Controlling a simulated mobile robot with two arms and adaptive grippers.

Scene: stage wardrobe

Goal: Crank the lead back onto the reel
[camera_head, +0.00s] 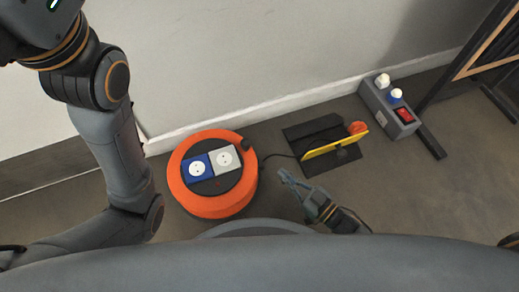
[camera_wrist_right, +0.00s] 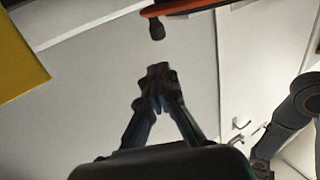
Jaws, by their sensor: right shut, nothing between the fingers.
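The orange cable reel (camera_head: 186,198) lies on the floor near the wall, with a blue socket and a grey socket on its dark centre. A dark knob (camera_head: 246,144) sits at its right rim. A thin dark lead (camera_head: 276,155) runs from the reel to the right. My right gripper (camera_head: 284,175) is right of the reel, apart from it. In the right wrist view, its fingertips (camera_wrist_right: 158,76) are together and empty. A dark knob (camera_wrist_right: 157,28) on an orange strip (camera_wrist_right: 185,7) shows beyond the fingertips, with a gap between. My left arm shows, but its gripper does not.
A grey socket box (camera_head: 376,100) with a red switch is farther right.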

